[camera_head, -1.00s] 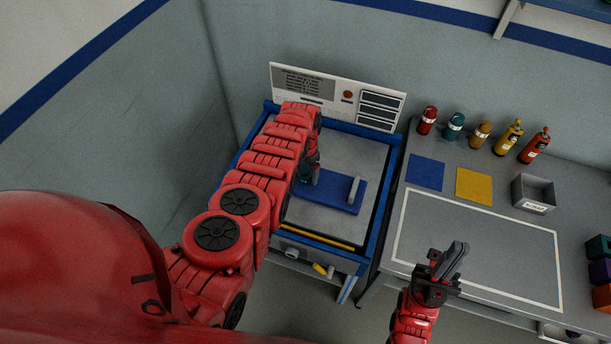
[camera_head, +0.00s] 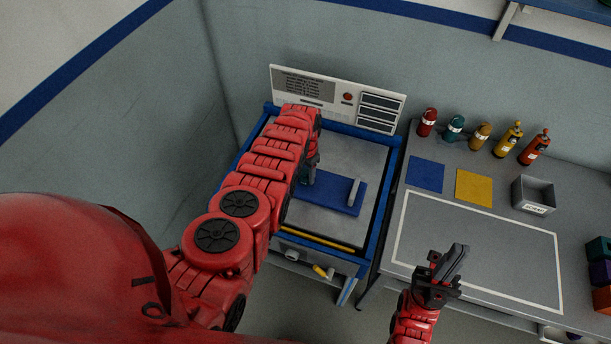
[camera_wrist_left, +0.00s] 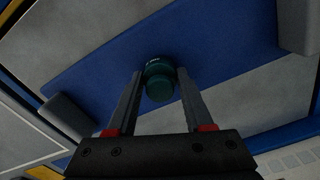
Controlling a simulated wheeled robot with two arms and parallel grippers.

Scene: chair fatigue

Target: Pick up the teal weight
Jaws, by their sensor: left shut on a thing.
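The teal weight (camera_wrist_left: 159,82) is a small dark teal cylinder with a rounded knob, seen end-on in the left wrist view. It sits between the two fingers of my left gripper (camera_wrist_left: 160,78), which is shut on it. In the head view my left gripper (camera_head: 308,174) is over the blue plate (camera_head: 341,206) on the test rig, and its arm hides most of the weight. My right gripper (camera_head: 456,257) is over the front of the workbench, holding nothing visible; its finger gap is unclear.
The rig has a blue frame (camera_head: 376,225) and a labelled back panel (camera_head: 334,98). A grey upright (camera_head: 354,192) stands on the plate. On the bench are several coloured bottles (camera_head: 507,139), blue (camera_head: 426,172) and yellow (camera_head: 475,186) mats, and a grey bin (camera_head: 534,194). The white-outlined area (camera_head: 500,245) is mostly clear.

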